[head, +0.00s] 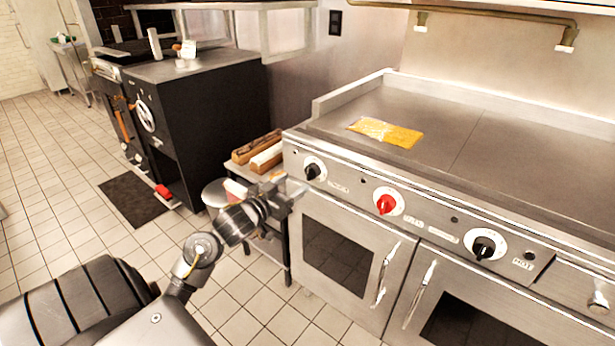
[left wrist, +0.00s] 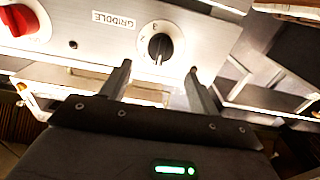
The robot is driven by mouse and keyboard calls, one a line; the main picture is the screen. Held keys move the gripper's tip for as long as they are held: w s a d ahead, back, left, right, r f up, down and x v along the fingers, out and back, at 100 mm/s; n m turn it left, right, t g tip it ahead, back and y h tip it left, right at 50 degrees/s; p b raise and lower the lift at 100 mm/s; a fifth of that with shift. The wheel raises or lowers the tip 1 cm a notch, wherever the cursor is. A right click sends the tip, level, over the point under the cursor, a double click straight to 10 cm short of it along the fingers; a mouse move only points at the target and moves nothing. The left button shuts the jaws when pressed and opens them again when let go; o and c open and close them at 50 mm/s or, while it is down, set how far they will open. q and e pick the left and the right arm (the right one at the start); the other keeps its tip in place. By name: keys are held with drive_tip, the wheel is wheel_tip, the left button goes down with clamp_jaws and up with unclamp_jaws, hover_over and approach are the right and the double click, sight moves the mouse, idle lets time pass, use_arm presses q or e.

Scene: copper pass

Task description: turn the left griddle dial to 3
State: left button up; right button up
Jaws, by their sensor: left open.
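The left griddle dial (head: 313,170) is a black knob on a round white plate at the left end of the griddle's steel front panel. In the left wrist view the dial (left wrist: 160,47) appears upside down beside a GRIDDLE label (left wrist: 113,20), with small numbers around it; its exact setting is hard to read. My left gripper (head: 290,190) is just in front of and below the dial. Its two fingers (left wrist: 157,78) are open and apart, with the knob beyond and between their tips, and nothing is held. My right gripper is not in view.
A red dial (head: 386,204) and another black dial (head: 483,247) sit further right on the panel. Oven doors with upright handles (head: 383,272) are below. A yellow patch (head: 387,132) lies on the griddle top. A low side table with bread-like loaves (head: 262,152) stands left.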

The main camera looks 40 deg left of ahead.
sight(308, 173)
use_arm(q)
drive_tip(key=w, duration=0.5)
drive_tip(key=shift+w+a, duration=0.1)
drive_tip(key=shift+w, duration=0.8)
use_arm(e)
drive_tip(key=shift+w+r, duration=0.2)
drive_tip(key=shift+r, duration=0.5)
